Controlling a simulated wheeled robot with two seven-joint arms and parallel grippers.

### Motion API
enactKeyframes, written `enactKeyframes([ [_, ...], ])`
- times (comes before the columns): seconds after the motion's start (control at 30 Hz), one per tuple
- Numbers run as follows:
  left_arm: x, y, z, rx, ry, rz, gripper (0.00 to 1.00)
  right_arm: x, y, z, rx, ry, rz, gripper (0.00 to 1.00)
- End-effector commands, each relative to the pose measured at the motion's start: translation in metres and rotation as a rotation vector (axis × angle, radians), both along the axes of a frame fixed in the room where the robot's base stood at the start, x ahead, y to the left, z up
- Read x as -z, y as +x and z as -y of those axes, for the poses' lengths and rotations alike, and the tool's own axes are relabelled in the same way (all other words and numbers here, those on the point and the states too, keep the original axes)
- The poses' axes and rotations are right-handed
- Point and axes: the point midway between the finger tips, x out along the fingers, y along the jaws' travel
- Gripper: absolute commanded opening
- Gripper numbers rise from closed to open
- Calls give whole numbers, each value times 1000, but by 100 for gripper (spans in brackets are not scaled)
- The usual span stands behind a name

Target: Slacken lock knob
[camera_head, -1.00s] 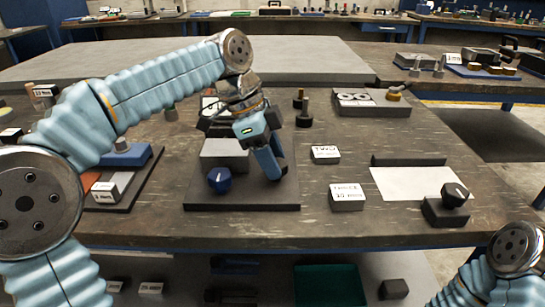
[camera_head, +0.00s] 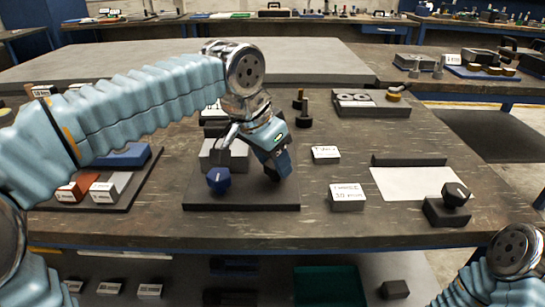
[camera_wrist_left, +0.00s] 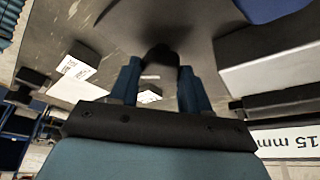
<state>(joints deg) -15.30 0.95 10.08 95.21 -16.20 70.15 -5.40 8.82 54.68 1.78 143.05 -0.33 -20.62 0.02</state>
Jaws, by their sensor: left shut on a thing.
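My left gripper (camera_head: 277,168) reaches down to the right part of a dark base plate (camera_head: 240,201). In the left wrist view its two blue fingers (camera_wrist_left: 160,82) are closed on a dark, rounded, knob-like thing (camera_wrist_left: 160,54). In the head view the gripper mostly hides that thing.
White labelled blocks (camera_head: 347,197) stand to the right of the plate. A black knob on a block (camera_head: 454,201) is farther right, beside a white sheet (camera_head: 415,184). A tray with labelled blocks (camera_head: 110,188) lies left. Dark posts (camera_head: 304,112) stand behind the gripper.

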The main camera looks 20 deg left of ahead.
Motion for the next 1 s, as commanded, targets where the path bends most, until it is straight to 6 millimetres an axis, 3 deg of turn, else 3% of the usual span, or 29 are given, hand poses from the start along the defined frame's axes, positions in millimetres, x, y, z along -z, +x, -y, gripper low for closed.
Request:
enactKeyframes([
  [0.5,-1,-1,2,-327,0,1,16,-5,0,0,-1,1,1,43],
  [1.0,0,-1,3,-387,-1,0,16,-5,0,0,-1,1,0,43],
])
